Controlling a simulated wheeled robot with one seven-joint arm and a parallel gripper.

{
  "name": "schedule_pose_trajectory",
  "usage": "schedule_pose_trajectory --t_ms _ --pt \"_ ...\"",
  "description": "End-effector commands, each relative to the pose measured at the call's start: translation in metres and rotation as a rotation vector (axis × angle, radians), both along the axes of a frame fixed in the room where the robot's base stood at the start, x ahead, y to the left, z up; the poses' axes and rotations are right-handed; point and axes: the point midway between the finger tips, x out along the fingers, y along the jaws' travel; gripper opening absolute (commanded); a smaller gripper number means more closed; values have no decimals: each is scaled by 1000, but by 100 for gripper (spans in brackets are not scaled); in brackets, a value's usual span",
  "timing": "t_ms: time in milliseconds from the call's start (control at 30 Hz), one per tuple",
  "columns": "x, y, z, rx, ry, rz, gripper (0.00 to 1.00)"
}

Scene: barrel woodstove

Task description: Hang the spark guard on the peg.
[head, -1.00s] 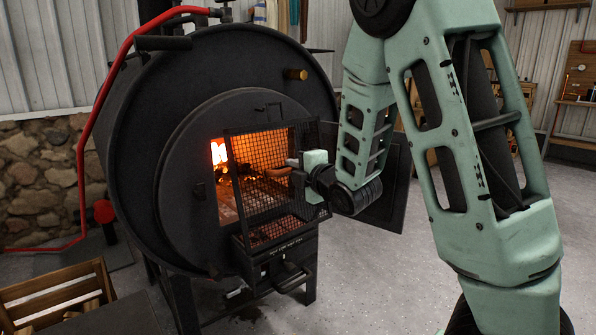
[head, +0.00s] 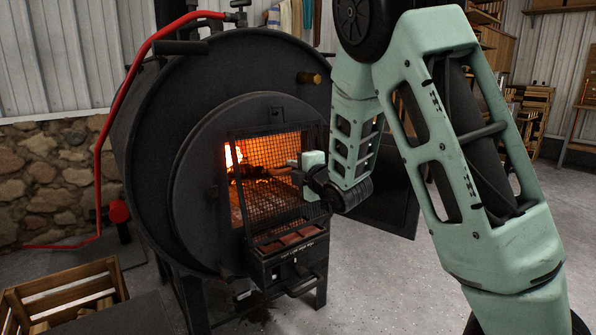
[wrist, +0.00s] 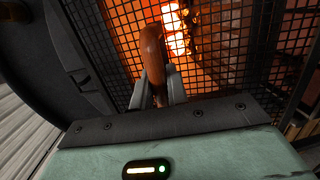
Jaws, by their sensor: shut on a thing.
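The spark guard (head: 285,203) is a dark wire-mesh panel held upright in front of the glowing stove opening. Its brown handle (wrist: 152,50) faces me in the wrist view. My gripper (head: 294,163) is shut on that handle; both fingers (wrist: 157,88) sit on either side of it in the wrist view. The peg (head: 309,78), a short brass-coloured stub, sticks out of the stove front, above and right of the opening. The guard is below the peg and apart from it.
The black barrel stove (head: 160,150) stands on legs, its door (head: 385,200) swung open to the right behind my arm. A ledge with bricks (head: 290,240) and a drawer sit under the opening. A red pipe (head: 105,130) runs at left. A wooden crate (head: 60,290) stands front left.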

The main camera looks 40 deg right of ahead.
Motion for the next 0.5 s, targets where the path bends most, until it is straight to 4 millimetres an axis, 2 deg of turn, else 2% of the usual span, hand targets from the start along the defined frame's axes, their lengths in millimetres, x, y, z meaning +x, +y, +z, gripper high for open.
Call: schedule_pose_trajectory --t_ms 500 --pt "21 1 -7 0 -5 1 0"
